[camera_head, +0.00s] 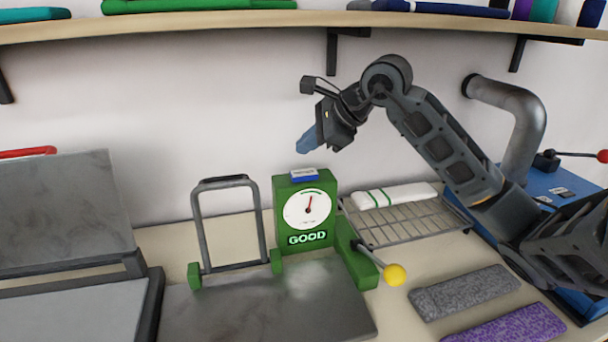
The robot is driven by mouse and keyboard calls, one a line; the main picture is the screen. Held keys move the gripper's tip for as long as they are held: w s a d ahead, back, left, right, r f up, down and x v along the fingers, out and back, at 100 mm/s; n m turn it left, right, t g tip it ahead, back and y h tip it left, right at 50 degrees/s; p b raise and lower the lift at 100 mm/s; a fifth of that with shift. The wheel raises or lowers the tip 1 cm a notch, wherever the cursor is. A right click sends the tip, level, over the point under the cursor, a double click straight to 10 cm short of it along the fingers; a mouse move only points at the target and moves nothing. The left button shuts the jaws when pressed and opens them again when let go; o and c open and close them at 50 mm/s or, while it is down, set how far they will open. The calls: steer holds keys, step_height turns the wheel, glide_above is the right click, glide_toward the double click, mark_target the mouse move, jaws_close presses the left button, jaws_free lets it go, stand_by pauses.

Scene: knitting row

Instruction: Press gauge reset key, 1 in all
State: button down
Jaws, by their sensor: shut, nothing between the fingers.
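A green gauge (306,212) stands at the back of the bench in the head view, with a round white dial, a red needle and a lit panel reading "GOOD". A small blue key (305,175) sits on top of the gauge; its label is too small to read. My gripper (306,144) is shut and empty, its blue fingertips pointing down and left. It hangs above the blue key, apart from it in the picture. The exact height of the gap is hard to judge from this one view.
A grey frame (196,226) stands left of the gauge on a dark plate (250,310). A lever with a yellow knob (395,275) is at front right. A wire rack (410,222) holds a white roll. A shelf (250,20) runs overhead.

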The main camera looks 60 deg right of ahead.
mark_target(307, 174)
step_height(307, 174, down, 3)
steer(key=b, duration=0.3)
steer(key=shift+b, duration=0.3)
steer(key=shift+f+b, duration=0.8)
steer(key=shift+b, duration=0.9)
stand_by(2.2)
steer(key=shift+r, duration=0.1)
stand_by(0.3)
steer(key=shift+r, duration=0.75)
steer(key=shift+r+p, duration=0.75)
steer(key=shift+r, duration=1.75)
steer(key=shift+s, duration=0.1)
